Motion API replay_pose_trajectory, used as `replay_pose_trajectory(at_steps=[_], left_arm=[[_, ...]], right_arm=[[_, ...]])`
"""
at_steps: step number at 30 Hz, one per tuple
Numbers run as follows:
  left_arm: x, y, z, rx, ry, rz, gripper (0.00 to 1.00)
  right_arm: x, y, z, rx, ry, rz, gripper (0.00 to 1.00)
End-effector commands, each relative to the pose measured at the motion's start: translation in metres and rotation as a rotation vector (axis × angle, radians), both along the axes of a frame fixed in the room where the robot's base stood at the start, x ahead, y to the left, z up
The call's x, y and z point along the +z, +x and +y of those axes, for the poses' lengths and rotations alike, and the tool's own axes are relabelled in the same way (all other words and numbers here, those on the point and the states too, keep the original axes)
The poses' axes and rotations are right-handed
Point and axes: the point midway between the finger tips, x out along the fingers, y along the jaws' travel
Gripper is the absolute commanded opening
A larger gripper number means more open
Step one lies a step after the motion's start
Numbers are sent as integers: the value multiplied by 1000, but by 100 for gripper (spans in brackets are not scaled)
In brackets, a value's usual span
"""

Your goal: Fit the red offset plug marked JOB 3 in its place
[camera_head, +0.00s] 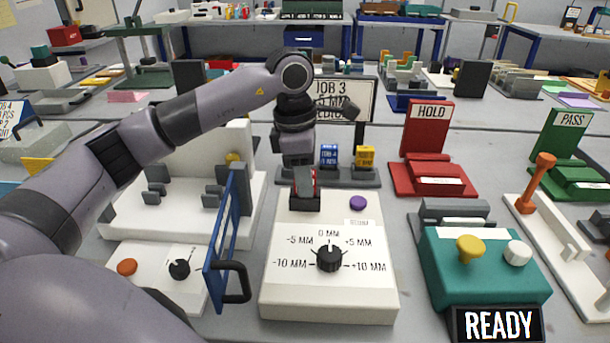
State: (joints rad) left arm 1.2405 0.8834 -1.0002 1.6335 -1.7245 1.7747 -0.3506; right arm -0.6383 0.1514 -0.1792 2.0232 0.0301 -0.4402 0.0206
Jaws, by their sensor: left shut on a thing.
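My left gripper (305,190) reaches down over the back left of a white box with an offset dial (280,285). It is shut on the red offset plug (315,180), of which only thin red edges show between the fingers. The plug's lower end meets a dark block at the back of the box; I cannot tell whether it is seated there. The black dial knob (329,258) points up, near 0 MM. A sign (345,98) behind reads JOB 3, its lower lines partly hidden by my arm. My right gripper is out of view.
A grey rack behind holds a blue plug (329,156) and a yellow plug (365,157). A purple button (358,203) is right of my gripper. A blue-framed gate (222,240) stands left. A teal box (485,272), READY display (497,324) and red HOLD tray (425,178) are right.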

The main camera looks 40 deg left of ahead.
Motion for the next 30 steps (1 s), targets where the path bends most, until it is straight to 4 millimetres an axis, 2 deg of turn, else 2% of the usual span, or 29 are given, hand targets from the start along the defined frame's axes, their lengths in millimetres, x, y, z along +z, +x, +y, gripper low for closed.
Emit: replay_pose_trajectory(at_steps=[1, 3, 4, 15, 19, 24, 30], left_arm=[[-2, -1, 0, 0, 1, 4, 33], [-2, -1, 0, 0, 1, 4, 55], [-2, -1, 0, 0, 1, 4, 59], [-2, 0, 0, 0, 0, 4, 59], [20, -1, 1, 0, -1, -1, 59], [49, -3, 5, 0, -1, 1, 59], [68, -4, 7, 0, 0, 2, 59]], right_arm=[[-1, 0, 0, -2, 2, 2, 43], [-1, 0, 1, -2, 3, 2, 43], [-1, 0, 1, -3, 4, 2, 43], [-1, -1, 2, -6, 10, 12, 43], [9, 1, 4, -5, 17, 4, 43], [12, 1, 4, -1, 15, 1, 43], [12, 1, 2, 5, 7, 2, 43]])
